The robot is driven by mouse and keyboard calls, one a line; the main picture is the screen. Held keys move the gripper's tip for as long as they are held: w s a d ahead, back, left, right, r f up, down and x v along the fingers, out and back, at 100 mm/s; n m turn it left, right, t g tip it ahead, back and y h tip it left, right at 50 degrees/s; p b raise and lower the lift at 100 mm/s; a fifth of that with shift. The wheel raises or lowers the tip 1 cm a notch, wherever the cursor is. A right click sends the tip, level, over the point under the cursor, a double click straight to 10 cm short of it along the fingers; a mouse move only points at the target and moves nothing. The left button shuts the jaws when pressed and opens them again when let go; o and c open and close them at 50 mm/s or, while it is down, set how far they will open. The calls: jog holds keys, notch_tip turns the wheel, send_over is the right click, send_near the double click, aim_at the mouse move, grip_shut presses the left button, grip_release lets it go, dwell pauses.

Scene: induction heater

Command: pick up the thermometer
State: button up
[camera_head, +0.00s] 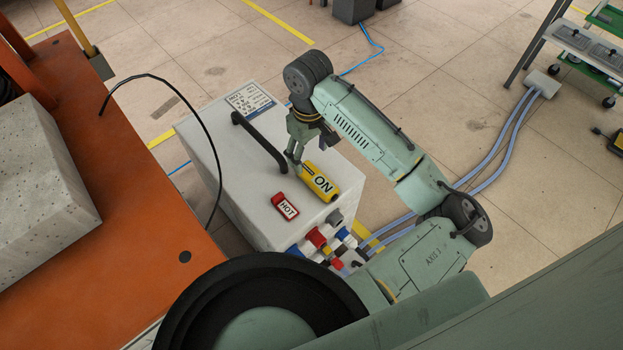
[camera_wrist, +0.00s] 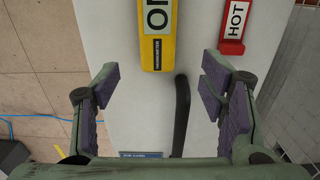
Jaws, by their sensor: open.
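The thermometer (camera_head: 320,182) is a yellow block with a big "ON" label, lying on top of a white box-shaped unit (camera_head: 250,215). In the wrist view the thermometer (camera_wrist: 158,52) shows at the top centre, cut off by the frame edge, with a small dark label on its near end. My gripper (camera_head: 293,157) is above the unit, by the thermometer's upper left end. In the wrist view my gripper (camera_wrist: 160,82) is open and empty. Its fingers are spread to either side of the thermometer's line, and the thermometer's near end lies ahead between them. I cannot tell the height gap.
A red "HOT" block (camera_head: 285,205) lies beside the thermometer; it also shows in the wrist view (camera_wrist: 235,22). A black handle (camera_head: 259,143) rises from the unit's top. Coloured connectors (camera_head: 318,238) stick out at the front. An orange table (camera_head: 130,225) stands left.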

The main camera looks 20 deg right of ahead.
aim_at(311, 173)
jog(key=f, duration=0.5)
jog(key=f+p, duration=0.1)
jog(key=f, duration=0.2)
jog(key=shift+s+d+f, duration=0.15)
jog(key=shift+d+f, duration=0.05)
jog(key=shift+d, duration=0.05)
jog(key=shift+c, duration=0.5)
jog(key=c, duration=1.2)
jog(key=shift+r, duration=0.1)
jog(key=shift+c, duration=0.2)
